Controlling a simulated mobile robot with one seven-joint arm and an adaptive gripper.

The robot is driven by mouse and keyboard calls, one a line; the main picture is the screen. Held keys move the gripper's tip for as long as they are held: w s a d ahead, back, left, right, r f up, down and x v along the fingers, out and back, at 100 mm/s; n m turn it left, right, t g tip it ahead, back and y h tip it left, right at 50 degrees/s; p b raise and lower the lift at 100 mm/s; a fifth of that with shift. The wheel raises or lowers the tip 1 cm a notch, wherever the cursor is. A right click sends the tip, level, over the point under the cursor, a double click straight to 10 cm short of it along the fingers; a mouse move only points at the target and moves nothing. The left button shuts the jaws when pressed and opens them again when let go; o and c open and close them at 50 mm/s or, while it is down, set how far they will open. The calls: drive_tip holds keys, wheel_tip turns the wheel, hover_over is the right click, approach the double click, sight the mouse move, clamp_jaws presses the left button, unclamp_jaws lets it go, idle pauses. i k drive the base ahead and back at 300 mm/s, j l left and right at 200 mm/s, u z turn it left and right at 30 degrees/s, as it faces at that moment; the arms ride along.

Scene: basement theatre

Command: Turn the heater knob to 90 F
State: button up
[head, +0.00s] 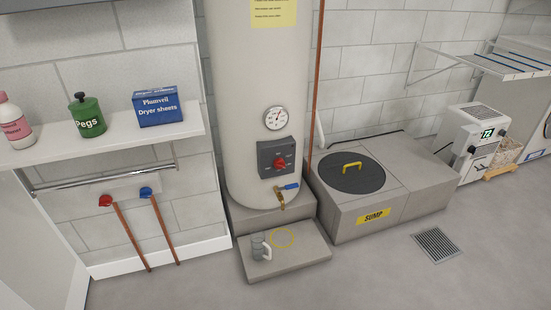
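The water heater is a tall pale cylinder (240,90) in the middle of the head view. A dark grey control box (266,170) is on its lower front. The red heater knob (279,162) sits on that box, with small markings around it that are too small to read. A round white dial gauge (275,119) with a red needle is above the box. My gripper is not in view, and nothing touches the knob.
Below the knob are a blue-handled drain valve (290,187) and a low grey slab (300,262) bearing a small grey object (259,247). A sump box (340,215) stands right. A shelf (110,142) with pegs and dryer sheets is left. Front floor is clear.

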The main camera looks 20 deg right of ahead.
sight(279, 163)
drive_tip(key=i+l+z, duration=0.1)
drive_tip(key=i+z, duration=0.15)
drive_tip(key=i, duration=0.25)
drive_tip(key=i+z, duration=0.3)
drive_tip(key=i, duration=0.2)
